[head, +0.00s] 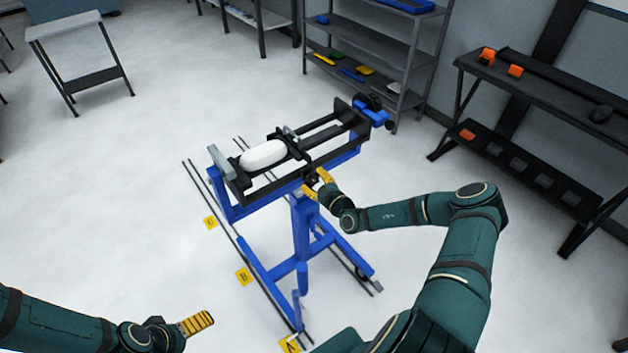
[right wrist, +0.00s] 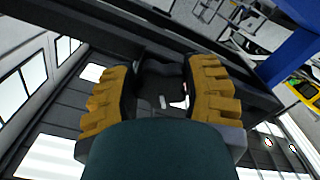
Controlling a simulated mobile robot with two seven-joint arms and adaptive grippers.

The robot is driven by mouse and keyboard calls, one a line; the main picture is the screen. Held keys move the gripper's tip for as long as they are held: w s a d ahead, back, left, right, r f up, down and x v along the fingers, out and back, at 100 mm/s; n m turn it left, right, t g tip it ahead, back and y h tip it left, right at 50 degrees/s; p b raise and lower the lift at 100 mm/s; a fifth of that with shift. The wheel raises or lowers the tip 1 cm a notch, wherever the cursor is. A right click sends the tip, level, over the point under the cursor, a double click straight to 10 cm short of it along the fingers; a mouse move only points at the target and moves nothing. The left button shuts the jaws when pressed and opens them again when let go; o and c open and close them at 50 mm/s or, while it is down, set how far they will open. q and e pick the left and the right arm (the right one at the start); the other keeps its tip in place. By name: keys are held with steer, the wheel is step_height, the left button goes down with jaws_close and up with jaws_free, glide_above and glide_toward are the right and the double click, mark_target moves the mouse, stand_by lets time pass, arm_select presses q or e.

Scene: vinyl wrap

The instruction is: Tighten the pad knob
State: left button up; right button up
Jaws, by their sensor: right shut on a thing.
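A blue stand (head: 303,230) carries a black rail frame (head: 322,128) with a white rounded piece (head: 263,154) lying in it. My right gripper (head: 318,184) is at the near side of the frame, below its front rail. In the right wrist view its yellow-padded fingers (right wrist: 160,92) are shut on a dark part (right wrist: 160,72), which I take to be the pad knob. Most of the knob is hidden by the fingers and the wrist. My left gripper (head: 198,323) is low at the left, far from the stand; I see its yellow pad from the side, and its opening does not show.
A dark bench (head: 560,100) with orange items stands at the right. A grey shelf (head: 370,45) with coloured items stands behind the frame. A small table (head: 65,25) is at the back left. Floor rails and yellow markers (head: 243,276) lie by the stand. Open floor lies left.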

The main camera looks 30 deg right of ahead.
steer(key=m+b, duration=0.1)
steer(key=m, duration=0.5)
steer(key=shift+a+f+m, duration=0.1)
steer(key=shift+a+m, duration=0.05)
steer(key=shift+m, duration=0.15)
stand_by(0.3)
steer(key=o, duration=1.2)
steer(key=shift+s, duration=0.1)
steer(key=s, duration=0.8)
steer(key=s+d, duration=0.1)
steer(key=s, duration=0.2)
steer(key=shift+s, duration=0.4)
